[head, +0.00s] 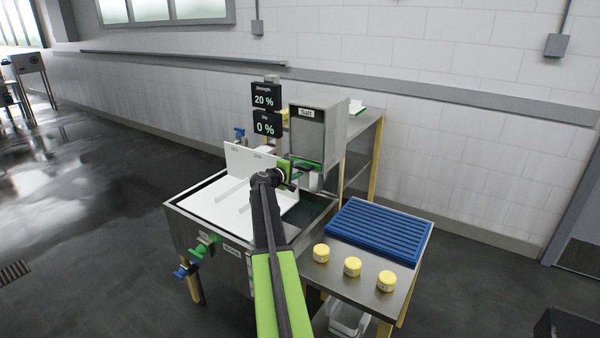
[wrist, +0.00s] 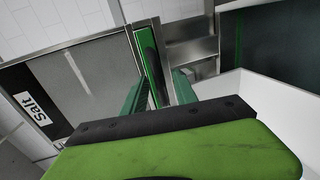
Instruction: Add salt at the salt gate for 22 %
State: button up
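The grey salt hopper (head: 320,128), labelled Salt, stands behind the basin; its wall and label (wrist: 35,112) fill the left of the wrist view. The green salt gate (head: 308,164) is a bar at the hopper's lower edge. In the wrist view this green bar (wrist: 149,60) reaches down between my fingers. My gripper (wrist: 160,80) is open, with a gap between bar and right finger; contact with the left finger is unclear. In the head view my gripper (head: 290,172) is at the gate, partly hidden by my arm. The strength display (head: 264,97) reads 20 %; the display below (head: 267,124) reads 0 %.
A steel basin (head: 177,212) with white panels sits below the hopper. Green and blue valves (head: 201,248) are on its front left. A side table holds a blue slatted rack (head: 380,228) and three yellow-lidded jars (head: 352,267). The floor at left is open.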

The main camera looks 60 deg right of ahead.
jog(key=shift+d+f, duration=0.1)
jog(key=shift+d, duration=0.4)
grip_shut()
dwell(1.1)
